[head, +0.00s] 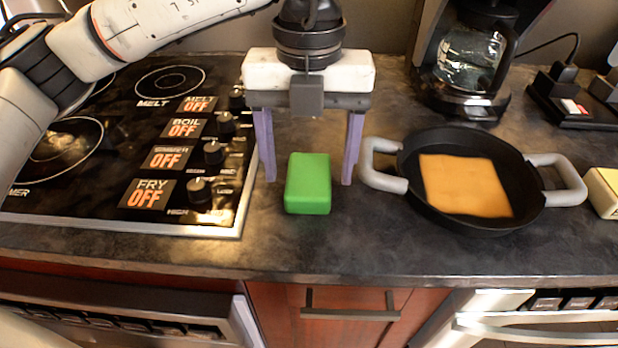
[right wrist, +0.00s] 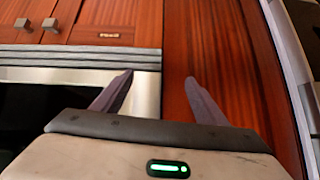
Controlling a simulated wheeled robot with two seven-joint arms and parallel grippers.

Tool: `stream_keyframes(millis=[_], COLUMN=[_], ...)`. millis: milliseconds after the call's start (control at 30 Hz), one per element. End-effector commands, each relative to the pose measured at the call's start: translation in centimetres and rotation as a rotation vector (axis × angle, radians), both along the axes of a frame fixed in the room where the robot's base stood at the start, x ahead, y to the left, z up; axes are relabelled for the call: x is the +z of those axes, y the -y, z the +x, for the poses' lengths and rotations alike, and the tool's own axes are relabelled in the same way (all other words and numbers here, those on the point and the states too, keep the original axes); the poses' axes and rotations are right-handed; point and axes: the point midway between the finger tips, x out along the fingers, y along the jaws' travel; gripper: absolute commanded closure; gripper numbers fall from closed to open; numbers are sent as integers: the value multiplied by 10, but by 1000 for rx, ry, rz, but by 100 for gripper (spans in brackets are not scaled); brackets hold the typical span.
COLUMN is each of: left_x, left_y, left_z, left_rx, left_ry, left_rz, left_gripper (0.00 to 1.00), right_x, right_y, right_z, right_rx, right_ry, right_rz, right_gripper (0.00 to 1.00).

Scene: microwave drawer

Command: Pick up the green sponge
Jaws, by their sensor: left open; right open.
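The green sponge (head: 308,184) lies on the dark countertop between the stove and the black pan. My left gripper (head: 307,180) points down over it in the head view, with its two purple fingers spread wide, one on each side of the sponge. Nothing is held between the fingers, and gaps show between them and the sponge. I cannot tell the exact height of the fingertips above the counter. My right gripper (right wrist: 158,82) shows in the right wrist view, open and empty, facing reddish wooden cabinet fronts. The sponge is not in that view.
The stove (head: 180,130) with its knobs is left of the sponge. A black pan (head: 415,205) with grey handles holds a flat orange-tan slice (head: 465,186) on the right. A coffee maker (head: 468,65) stands behind. The counter in front of the sponge is clear.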

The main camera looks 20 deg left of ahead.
Motion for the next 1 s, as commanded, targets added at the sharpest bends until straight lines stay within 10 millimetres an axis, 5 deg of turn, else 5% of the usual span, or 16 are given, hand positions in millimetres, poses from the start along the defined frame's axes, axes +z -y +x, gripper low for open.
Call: stream_keyframes(millis=[300, 567, 833, 1000], left_x=[-11, -11, -8, 17], left_y=[0, 0, 0, 1], left_z=[0, 0, 0, 1], left_rx=[0, -1, -1, 0], left_ry=[1, 1, 2, 5], left_rz=[-1, -1, -1, -3], left_gripper=[31, 73, 73, 73], right_x=[-1, -1, -1, 0], right_y=[0, 0, 1, 1], right_z=[0, 0, 0, 0], right_rx=[0, -1, -1, -1], right_ry=[-1, -1, -1, -1], right_rz=[0, -1, -1, -1], right_gripper=[34, 34, 34, 34])
